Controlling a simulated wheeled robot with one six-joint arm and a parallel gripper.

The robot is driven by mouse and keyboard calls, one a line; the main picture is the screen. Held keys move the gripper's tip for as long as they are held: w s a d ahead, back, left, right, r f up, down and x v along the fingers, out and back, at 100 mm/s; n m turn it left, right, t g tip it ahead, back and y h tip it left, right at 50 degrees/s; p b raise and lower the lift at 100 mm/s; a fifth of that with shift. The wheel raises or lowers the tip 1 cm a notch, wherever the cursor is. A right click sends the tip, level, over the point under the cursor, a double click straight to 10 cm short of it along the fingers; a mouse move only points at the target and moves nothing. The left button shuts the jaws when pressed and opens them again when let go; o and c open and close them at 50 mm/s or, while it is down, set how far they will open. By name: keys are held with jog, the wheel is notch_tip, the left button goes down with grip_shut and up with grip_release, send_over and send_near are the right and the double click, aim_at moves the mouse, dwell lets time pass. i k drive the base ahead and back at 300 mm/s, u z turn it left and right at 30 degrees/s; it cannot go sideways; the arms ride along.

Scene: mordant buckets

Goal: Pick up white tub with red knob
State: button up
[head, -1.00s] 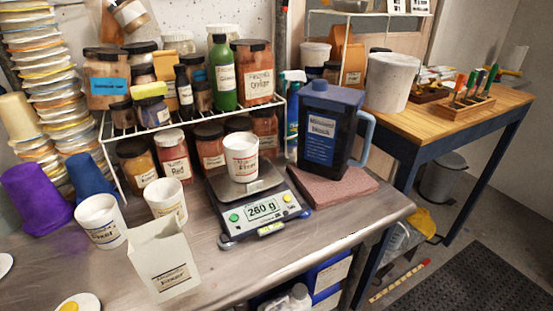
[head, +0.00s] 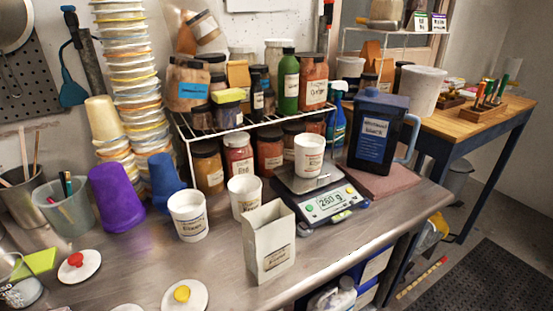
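A round white lid with a red knob (head: 90,269) is at the lower left on the metal bench. It looks flat, and I cannot make out tub walls under it. A similar white lid with a yellow knob (head: 196,302) lies to its right at the bottom edge. Open white tubs with labels stand farther back: one (head: 188,217), one beside it (head: 244,197), and one on the scale (head: 309,157). None of these shows a red knob. My gripper is not in view.
A white paper carton (head: 269,243) stands front centre on the bench (head: 130,240). Purple cups (head: 115,198), a brush cup (head: 66,208) and a green-yellow item (head: 36,262) are at left. The scale (head: 325,203) and blue jug (head: 380,130) are at right.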

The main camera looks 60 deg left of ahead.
aim_at(309, 156)
jog(key=u, duration=0.75)
jog(key=i, duration=1)
